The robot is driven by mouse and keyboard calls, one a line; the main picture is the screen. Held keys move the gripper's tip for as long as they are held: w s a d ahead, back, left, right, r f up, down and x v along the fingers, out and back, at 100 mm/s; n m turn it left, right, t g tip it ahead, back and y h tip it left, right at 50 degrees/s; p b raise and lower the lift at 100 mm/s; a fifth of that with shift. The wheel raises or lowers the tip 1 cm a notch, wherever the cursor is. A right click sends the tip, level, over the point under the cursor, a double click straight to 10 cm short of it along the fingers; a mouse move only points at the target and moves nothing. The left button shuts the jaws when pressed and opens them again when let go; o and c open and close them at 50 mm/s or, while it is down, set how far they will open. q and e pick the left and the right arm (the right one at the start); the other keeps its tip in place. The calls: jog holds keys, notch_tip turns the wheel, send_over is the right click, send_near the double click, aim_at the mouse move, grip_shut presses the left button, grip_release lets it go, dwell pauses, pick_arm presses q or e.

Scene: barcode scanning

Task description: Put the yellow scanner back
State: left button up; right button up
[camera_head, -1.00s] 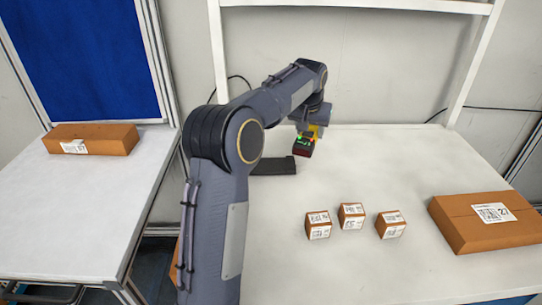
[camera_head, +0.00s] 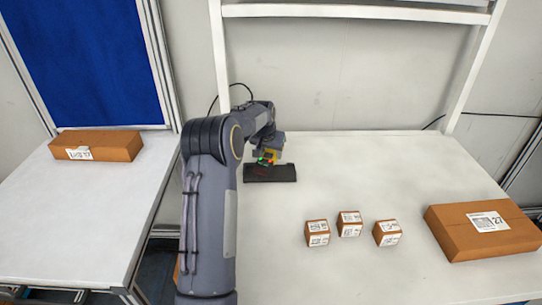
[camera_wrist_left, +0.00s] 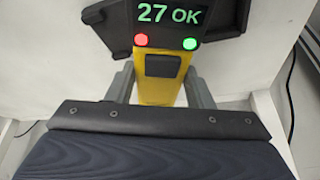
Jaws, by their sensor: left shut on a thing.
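The yellow scanner (camera_head: 267,157) is in my left gripper (camera_head: 273,150), above or at the left end of a flat black base (camera_head: 286,172) on the white table. I cannot tell whether the scanner touches the base. In the left wrist view, the scanner (camera_wrist_left: 158,88) has a yellow handle between the two grey fingers of the left gripper (camera_wrist_left: 160,92). Its black head carries a display reading "27 OK" with a red and a green light. My right gripper is not in view.
Three small labelled boxes (camera_head: 350,224) stand mid-table. A larger brown box (camera_head: 482,230) lies at the right. Another brown box (camera_head: 97,146) lies on the left table (camera_head: 70,210). A white frame post (camera_head: 219,60) rises behind my arm. The table's back middle is clear.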

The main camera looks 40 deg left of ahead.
aim_at(270, 155)
pick_arm(q)
notch_tip(270, 155, down, 3)
jog(key=shift+r, duration=0.2)
jog(key=shift+d, duration=0.1)
jog(key=shift+f, duration=0.1)
jog(key=shift+f+b, duration=0.35)
jog(key=shift+f, duration=0.05)
jog(key=o, duration=1.1)
jog(key=shift+o, duration=0.2)
jog(key=shift+r, duration=0.1)
